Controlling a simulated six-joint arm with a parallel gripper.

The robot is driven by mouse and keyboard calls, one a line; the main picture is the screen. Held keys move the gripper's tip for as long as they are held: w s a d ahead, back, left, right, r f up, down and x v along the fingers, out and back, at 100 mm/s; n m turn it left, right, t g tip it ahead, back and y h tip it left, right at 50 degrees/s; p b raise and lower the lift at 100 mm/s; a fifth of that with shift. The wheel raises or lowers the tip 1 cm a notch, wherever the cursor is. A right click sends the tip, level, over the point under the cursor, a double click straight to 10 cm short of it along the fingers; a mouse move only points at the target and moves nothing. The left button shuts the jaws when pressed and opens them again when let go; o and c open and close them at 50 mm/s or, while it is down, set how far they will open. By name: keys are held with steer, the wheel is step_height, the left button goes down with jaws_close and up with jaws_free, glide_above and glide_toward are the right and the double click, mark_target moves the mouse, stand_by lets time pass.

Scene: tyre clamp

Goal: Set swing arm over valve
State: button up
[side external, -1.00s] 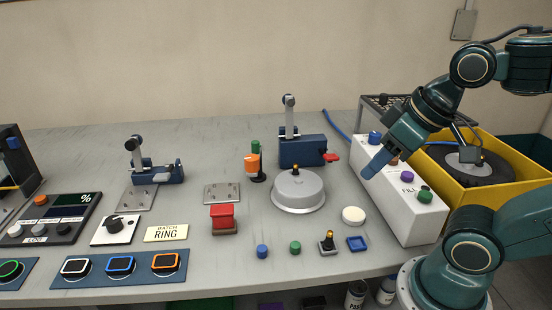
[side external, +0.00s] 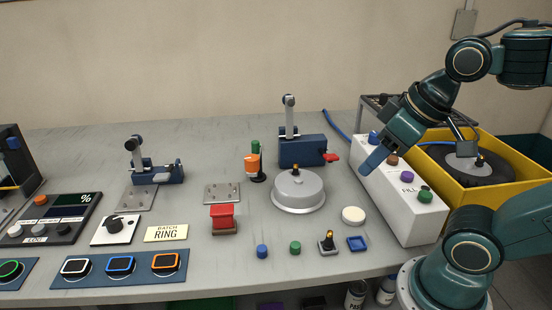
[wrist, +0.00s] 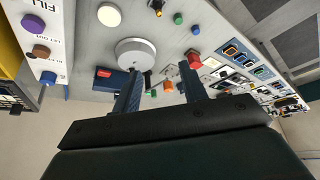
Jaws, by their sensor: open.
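A dark blue clamp unit (side external: 303,151) with an upright grey arm (side external: 289,112) and a red tab (side external: 330,157) stands at mid-table; I take the upright arm as the swing arm. In front of it lies a round grey disc (side external: 298,190) with a small black and orange stub on top, possibly the valve. The disc (wrist: 136,55) also shows in the wrist view, beside the blue unit (wrist: 108,81). My gripper (side external: 374,163) is above the white panel box, right of the clamp. Its fingers are apart and empty in the wrist view (wrist: 160,70).
The white button box (side external: 403,208) lies below my gripper. A yellow crate (side external: 455,190) holds the tyre. A second blue clamp (side external: 160,175), an orange cup (side external: 252,163) and a red block (side external: 222,215) stand left. Small pegs line the front; bare table lies between.

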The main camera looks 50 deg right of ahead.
steer(key=w+d+r+n+g, duration=0.1)
steer(key=w+r, duration=0.5)
steer(key=w, duration=0.3)
steer(key=n+g, duration=0.3)
steer(key=g, duration=0.2)
glide_above(255, 142)
step_height(255, 142, down, 5)
steer(key=shift+r, duration=0.15)
step_height(255, 142, down, 14)
steer(key=shift+r, duration=0.1)
